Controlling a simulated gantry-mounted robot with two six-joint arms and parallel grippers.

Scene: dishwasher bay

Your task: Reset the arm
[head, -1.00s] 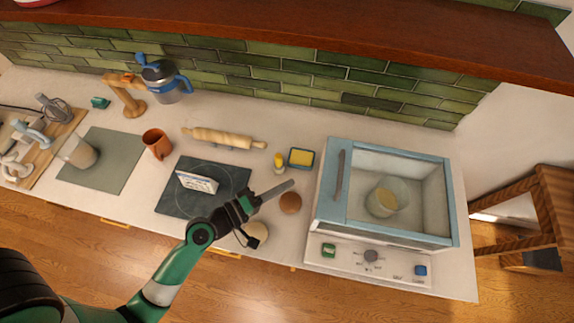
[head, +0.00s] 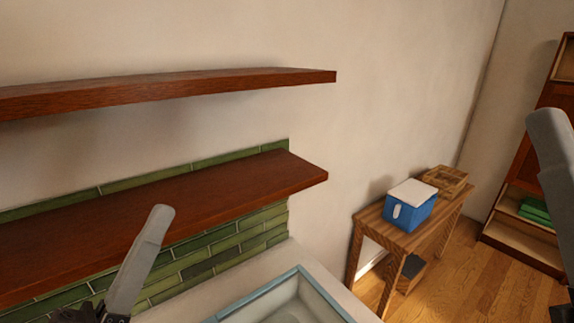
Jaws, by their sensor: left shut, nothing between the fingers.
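My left gripper (head: 157,222) is at the lower left of the head view, its grey fingers pointing up. It is shut and empty, in front of the lower shelf and the green tiles. My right gripper (head: 549,130) shows in part at the right edge as a grey finger pointing up. Its jaw state cannot be made out.
Two brown wall shelves, upper (head: 200,88) and lower (head: 170,215), jut out at left. A wooden side table (head: 385,236) holds a blue cooler (head: 409,212) and a wicker basket (head: 447,180).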

